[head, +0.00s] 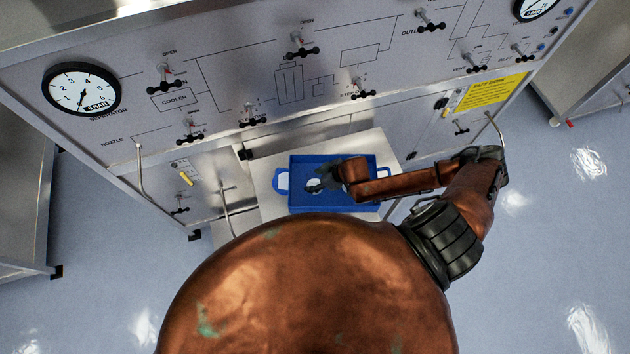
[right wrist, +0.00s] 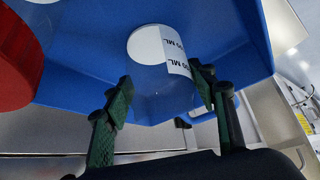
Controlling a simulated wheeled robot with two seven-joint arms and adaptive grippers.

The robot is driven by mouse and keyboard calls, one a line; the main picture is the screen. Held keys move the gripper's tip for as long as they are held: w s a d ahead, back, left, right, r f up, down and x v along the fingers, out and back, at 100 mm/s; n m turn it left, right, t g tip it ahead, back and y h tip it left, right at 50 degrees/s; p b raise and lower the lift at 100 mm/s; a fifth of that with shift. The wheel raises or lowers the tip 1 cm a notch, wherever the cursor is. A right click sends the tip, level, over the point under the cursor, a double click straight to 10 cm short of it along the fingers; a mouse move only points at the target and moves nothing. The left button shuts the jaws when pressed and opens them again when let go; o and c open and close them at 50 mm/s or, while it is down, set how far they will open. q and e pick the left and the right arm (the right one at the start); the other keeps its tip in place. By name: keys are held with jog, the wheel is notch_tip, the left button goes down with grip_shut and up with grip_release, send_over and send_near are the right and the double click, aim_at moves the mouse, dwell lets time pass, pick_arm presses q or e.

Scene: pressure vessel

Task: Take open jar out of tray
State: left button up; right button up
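The blue tray (head: 376,205) sits on a light shelf below the panel. In the right wrist view its blue surface (right wrist: 235,35) fills the top. A clear jar with a white round area and a label ending in "ML" (right wrist: 178,55) is in it, ahead of and between my right fingertips. My right gripper (right wrist: 161,75) is open, one finger on each side of the jar; I cannot tell whether either finger touches it. In the head view my right gripper (head: 322,178) is over the tray and hides most of its contents. My left gripper is not in view.
A red round object (right wrist: 18,60) is left of the jar in the right wrist view. The steel panel with a gauge (head: 82,88) and several valves rises behind the tray. Metal handles (head: 223,205) stand out beside the shelf. Open floor lies at the right.

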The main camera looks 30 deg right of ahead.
jog(key=c, duration=0.7)
